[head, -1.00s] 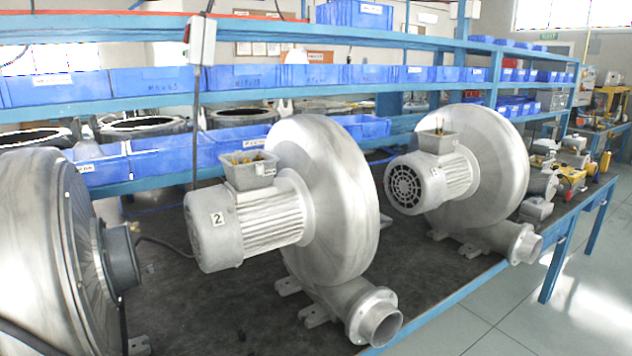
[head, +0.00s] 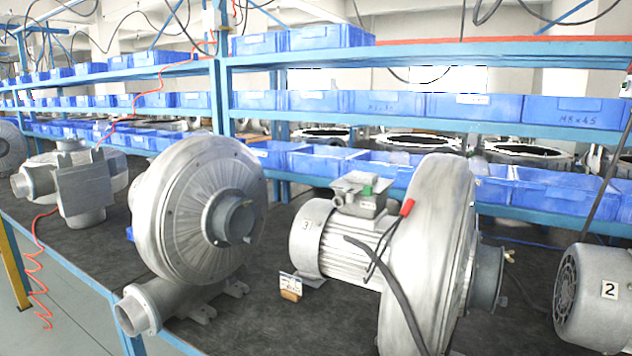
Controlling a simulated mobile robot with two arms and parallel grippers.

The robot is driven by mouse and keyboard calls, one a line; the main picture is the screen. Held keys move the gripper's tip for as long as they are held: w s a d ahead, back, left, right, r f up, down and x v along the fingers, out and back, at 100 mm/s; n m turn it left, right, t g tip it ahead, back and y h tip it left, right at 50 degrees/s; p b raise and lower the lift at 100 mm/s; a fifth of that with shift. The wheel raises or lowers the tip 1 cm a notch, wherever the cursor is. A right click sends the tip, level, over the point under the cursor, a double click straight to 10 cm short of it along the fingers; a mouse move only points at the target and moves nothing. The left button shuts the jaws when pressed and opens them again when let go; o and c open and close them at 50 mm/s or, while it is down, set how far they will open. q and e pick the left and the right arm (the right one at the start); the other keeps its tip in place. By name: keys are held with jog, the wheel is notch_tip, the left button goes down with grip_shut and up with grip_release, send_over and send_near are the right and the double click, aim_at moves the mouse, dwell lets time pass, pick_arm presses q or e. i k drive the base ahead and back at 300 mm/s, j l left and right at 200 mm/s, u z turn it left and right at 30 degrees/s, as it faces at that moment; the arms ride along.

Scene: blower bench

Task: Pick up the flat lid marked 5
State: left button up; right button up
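I see no flat lid marked 5 in the head view. A blower with a motor marked 3 (head: 310,235) stands in the middle of the bench, its terminal box (head: 362,190) on top with a green part and a red-tipped cable. A motor marked 2 (head: 590,295) shows at the right edge. A small white card on an orange-brown block (head: 290,286) lies in front of motor 3; its marking is too small to read. Neither of my grippers is in view.
Another blower (head: 200,210) stands left of centre, with more grey machines (head: 75,185) farther left. Blue bins (head: 375,103) fill the shelves behind. The dark bench top (head: 255,325) has bare room between the two central blowers. A red coiled hose (head: 40,285) hangs at the left.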

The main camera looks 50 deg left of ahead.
aim_at(354, 180)
jog(key=u, duration=1.4)
jog(key=l, duration=0.15)
jog(key=i+u, duration=0.05)
